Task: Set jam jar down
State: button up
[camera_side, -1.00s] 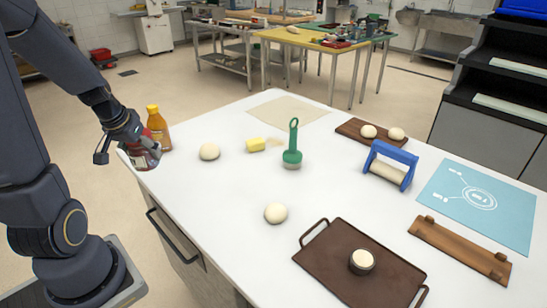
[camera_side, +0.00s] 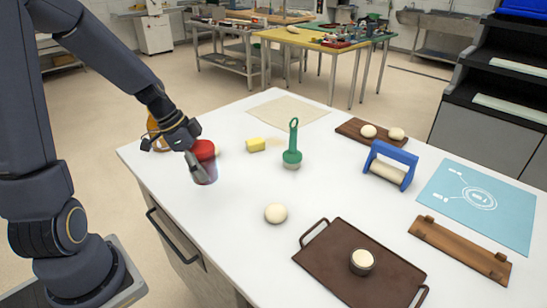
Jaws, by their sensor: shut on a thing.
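The jam jar (camera_side: 206,167), with a red lid and a glassy lower part, is at the left side of the white table. My gripper (camera_side: 194,160) reaches it from the upper left and is shut on it. The jar is upright or nearly so, and I cannot tell whether its base touches the table (camera_side: 240,205). The gripper hides part of the jar's left side.
An orange bottle (camera_side: 153,128) stands behind my gripper, partly hidden. A dough ball behind the jar is mostly covered. Yellow butter (camera_side: 256,144), a green-handled tool (camera_side: 292,150) and another dough ball (camera_side: 276,213) are to the right. A brown tray (camera_side: 330,262) lies in front.

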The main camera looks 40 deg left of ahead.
aim_at(214, 168)
jog(key=shift+m, duration=0.6)
jog(key=d, duration=0.1)
jog(key=w+d+f, duration=0.1)
jog(key=d+f, duration=0.1)
jog(key=d, duration=0.1)
jog(key=shift+w+d+f, duration=0.1)
jog(key=shift+w, duration=0.15)
jog(key=shift+f, duration=3.6)
jog(key=shift+f, duration=0.15)
jog(key=o, duration=1.6)
